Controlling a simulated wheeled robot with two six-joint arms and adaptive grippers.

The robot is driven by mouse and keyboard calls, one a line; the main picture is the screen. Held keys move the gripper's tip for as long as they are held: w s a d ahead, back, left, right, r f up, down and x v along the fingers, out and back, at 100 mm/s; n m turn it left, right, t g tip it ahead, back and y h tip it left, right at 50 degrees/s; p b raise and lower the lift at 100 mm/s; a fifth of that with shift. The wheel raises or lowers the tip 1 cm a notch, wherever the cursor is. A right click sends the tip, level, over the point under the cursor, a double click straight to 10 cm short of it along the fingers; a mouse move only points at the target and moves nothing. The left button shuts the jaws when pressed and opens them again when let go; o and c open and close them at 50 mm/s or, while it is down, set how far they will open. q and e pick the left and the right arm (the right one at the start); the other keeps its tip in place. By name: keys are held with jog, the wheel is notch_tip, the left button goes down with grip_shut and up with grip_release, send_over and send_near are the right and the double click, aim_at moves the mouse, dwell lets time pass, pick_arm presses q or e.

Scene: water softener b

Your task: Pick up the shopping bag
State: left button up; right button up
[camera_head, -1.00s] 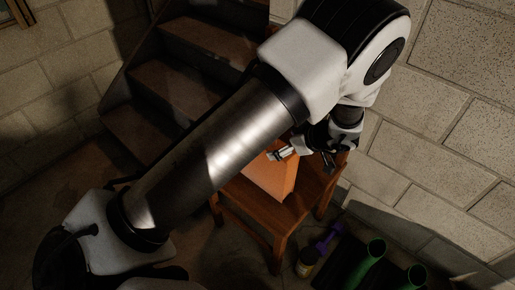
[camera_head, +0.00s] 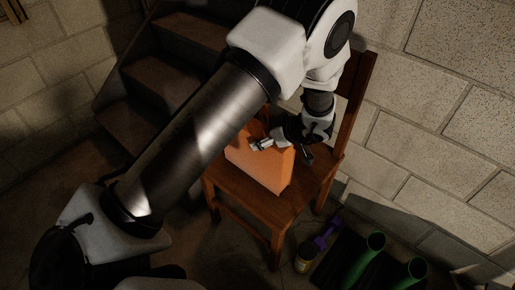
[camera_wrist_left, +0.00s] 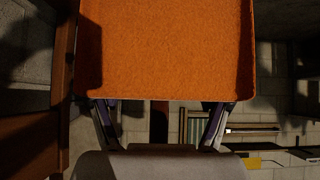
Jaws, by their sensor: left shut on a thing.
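The orange shopping bag (camera_head: 262,168) stands upright at the seat of a wooden chair (camera_head: 301,195). I cannot tell whether its base touches the seat. Its top left part is hidden behind my left arm. My left gripper (camera_head: 284,148) is at the bag's upper edge, shut on it. In the left wrist view, the bag's orange, felt-like face (camera_wrist_left: 165,50) fills the upper middle, with the two fingers of my left gripper (camera_wrist_left: 160,112) at either side of its lower edge. My right gripper is not in view.
A block wall (camera_head: 430,110) is close on the right, behind the chair's backrest (camera_head: 357,95). Stairs (camera_head: 150,80) rise at the back left. Green tubular objects (camera_head: 368,258), a purple item (camera_head: 326,238) and a small jar (camera_head: 305,257) are at the lower right.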

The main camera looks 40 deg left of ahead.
aim_at(275, 147)
pick_arm(q)
jog(key=shift+r+p, duration=0.8)
jog(key=shift+r, duration=0.95)
jog(key=shift+s+d+r, duration=0.15)
jog(key=shift+s+d, duration=0.25)
jog(key=shift+d, duration=0.35)
jog(key=shift+s+d+r+p, duration=0.1)
jog(key=shift+s+d+p, duration=0.3)
jog(key=shift+d, duration=0.15)
jog(key=shift+s+d+r+p, duration=0.15)
jog(key=shift+s+d+p, duration=0.1)
jog(key=shift+d+p, duration=0.3)
jog(key=shift+s+d+r+p, duration=0.1)
jog(key=shift+s+d+p, duration=0.25)
jog(key=shift+d, duration=0.25)
jog(key=s+d+p, duration=0.5)
jog(key=d+p, duration=0.4)
jog(key=p, duration=2.2)
jog(key=shift+r+p, duration=0.2)
jog(key=shift+p, duration=0.1)
jog(key=shift+s, duration=0.1)
jog(key=shift+a, duration=0.15)
